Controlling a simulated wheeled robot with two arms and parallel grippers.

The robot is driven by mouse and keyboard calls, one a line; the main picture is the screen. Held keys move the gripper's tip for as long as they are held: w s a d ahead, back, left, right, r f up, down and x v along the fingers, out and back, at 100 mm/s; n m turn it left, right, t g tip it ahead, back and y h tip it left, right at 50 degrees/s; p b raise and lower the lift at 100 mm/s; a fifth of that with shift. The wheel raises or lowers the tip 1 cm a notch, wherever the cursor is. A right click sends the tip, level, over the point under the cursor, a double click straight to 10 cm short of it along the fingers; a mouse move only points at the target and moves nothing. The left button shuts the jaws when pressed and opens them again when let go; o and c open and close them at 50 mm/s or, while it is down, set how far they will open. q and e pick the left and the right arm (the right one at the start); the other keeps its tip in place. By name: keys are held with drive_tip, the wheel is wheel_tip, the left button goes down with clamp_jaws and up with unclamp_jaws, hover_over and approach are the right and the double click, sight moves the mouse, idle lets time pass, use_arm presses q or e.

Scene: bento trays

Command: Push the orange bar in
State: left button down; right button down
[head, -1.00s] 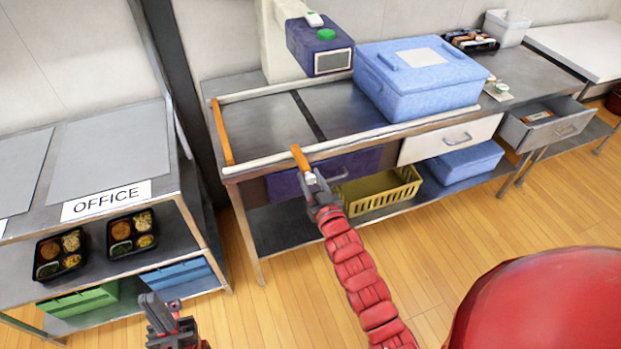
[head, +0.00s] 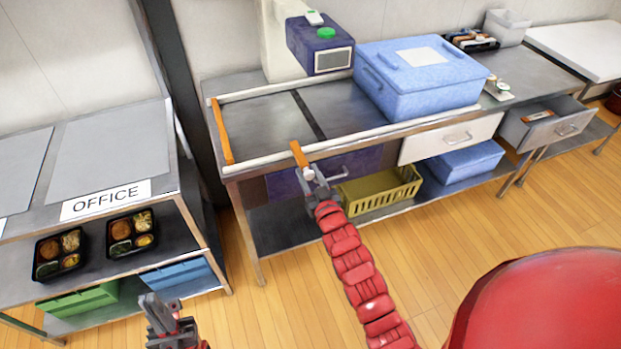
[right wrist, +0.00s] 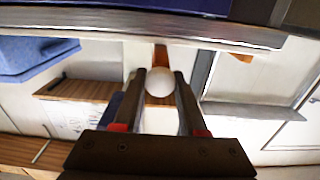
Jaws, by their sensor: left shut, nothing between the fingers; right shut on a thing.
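An orange bar (head: 298,153) lies across the white front rail of the counter and ends in a round white knob (head: 309,174). My right gripper (head: 311,180) is shut on the knob at the counter's front edge. In the right wrist view the white knob (right wrist: 159,83) sits between the two fingers, with a short piece of the orange bar (right wrist: 160,56) beyond it. A second orange bar (head: 221,131) lies along the counter's left end. My left gripper (head: 158,312) is shut and empty at the lower left, away from the counter.
A blue lidded box (head: 418,82) stands on the counter, right of a purple scanner-like device (head: 318,45). A grey drawer (head: 546,128) stands open at the right. A yellow basket (head: 378,190) is on the lower shelf. Two bento trays (head: 132,234) sit on the left shelf.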

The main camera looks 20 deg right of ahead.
sight(300, 155)
drive_tip(key=w+b, duration=0.2)
drive_tip(key=w, duration=0.4)
drive_tip(key=shift+w+a+f, duration=0.1)
drive_tip(key=shift+w, duration=0.4)
drive_tip(key=shift+r, duration=0.25)
drive_tip(key=c, duration=0.7)
unclamp_jaws()
drive_tip(key=shift+c, duration=0.2)
drive_tip(key=shift+o, duration=1.3)
drive_tip(key=shift+w+f, duration=0.15)
